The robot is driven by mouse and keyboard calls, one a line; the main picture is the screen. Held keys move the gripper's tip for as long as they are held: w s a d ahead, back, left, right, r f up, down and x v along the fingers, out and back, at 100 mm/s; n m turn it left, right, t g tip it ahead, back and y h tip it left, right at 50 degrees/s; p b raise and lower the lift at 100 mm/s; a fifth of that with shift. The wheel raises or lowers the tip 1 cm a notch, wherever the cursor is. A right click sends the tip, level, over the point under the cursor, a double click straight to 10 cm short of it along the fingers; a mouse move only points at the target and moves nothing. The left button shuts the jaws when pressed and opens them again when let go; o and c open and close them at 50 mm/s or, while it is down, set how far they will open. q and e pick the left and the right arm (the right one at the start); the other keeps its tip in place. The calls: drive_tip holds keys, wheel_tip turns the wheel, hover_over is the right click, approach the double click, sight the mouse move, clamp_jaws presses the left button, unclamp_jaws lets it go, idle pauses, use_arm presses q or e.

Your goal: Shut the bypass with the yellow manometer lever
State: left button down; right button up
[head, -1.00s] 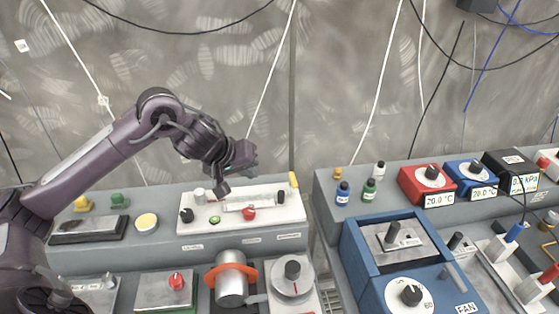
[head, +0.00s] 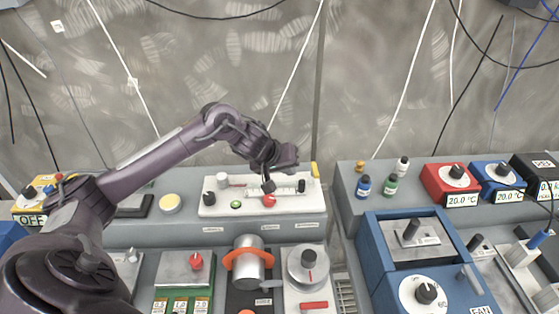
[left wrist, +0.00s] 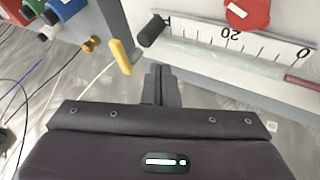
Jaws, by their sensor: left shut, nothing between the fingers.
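The yellow lever (head: 315,169) stands at the right end of the white manometer panel (head: 222,209) in the head view. It also shows in the left wrist view (left wrist: 122,57), left of my fingertips and apart from them. My left gripper (head: 268,185) is shut and empty, over the panel, to the left of the lever in the head view. In the left wrist view its closed fingers (left wrist: 161,74) point toward the panel's edge, near the printed scale (left wrist: 240,40). My right gripper is not in view.
A red knob (head: 268,201) and a black knob (head: 301,186) sit on the panel close to my gripper. Small bottles (head: 363,185) stand on the console to the right, across a gap. A metal cylinder with an orange band (head: 247,262) stands in front.

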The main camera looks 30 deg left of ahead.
sight(314, 174)
use_arm(q)
drive_tip(key=w+d, duration=0.1)
drive_tip(key=w+d+p, duration=0.1)
drive_tip(key=shift+w+d+f, duration=0.3)
drive_tip(key=shift+f, duration=0.05)
drive_tip(key=shift+w+d, duration=0.25)
drive_tip(key=shift+d, duration=0.15)
drive_tip(key=shift+f, duration=0.1)
